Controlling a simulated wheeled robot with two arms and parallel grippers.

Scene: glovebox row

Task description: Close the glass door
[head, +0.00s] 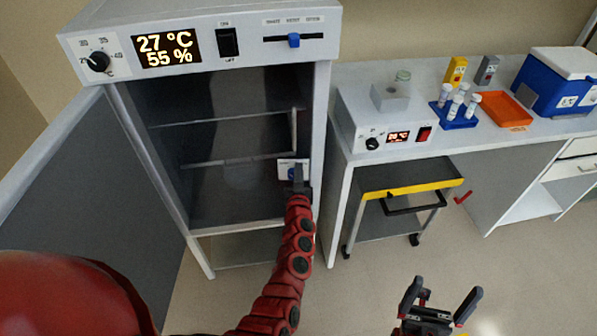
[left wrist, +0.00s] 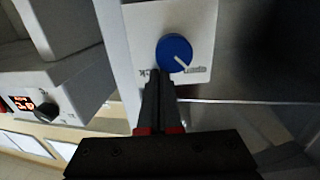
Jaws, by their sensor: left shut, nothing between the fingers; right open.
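The cabinet (head: 210,25) has its grey-panelled outer door (head: 75,190) swung open to the left. A dark glass pane (head: 235,190), which I take as the glass door, appears to lie across the opening. I cannot tell whether it sits flush. A white plate (left wrist: 200,20) with a blue knob (left wrist: 174,52) is at the right side of the opening; the knob's white mark points towards "open". My left gripper (head: 297,172) is shut and empty at the knob, its fingertips (left wrist: 158,76) close to or touching it. My right gripper (head: 437,296) is open and empty, low at the right.
A bench (head: 430,148) to the right carries a small heater unit (head: 385,138), a blue tube rack (head: 455,120), an orange tray (head: 507,110) and a blue-white cooler box (head: 560,80). A yellow-edged cart (head: 410,188) stands beneath it.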

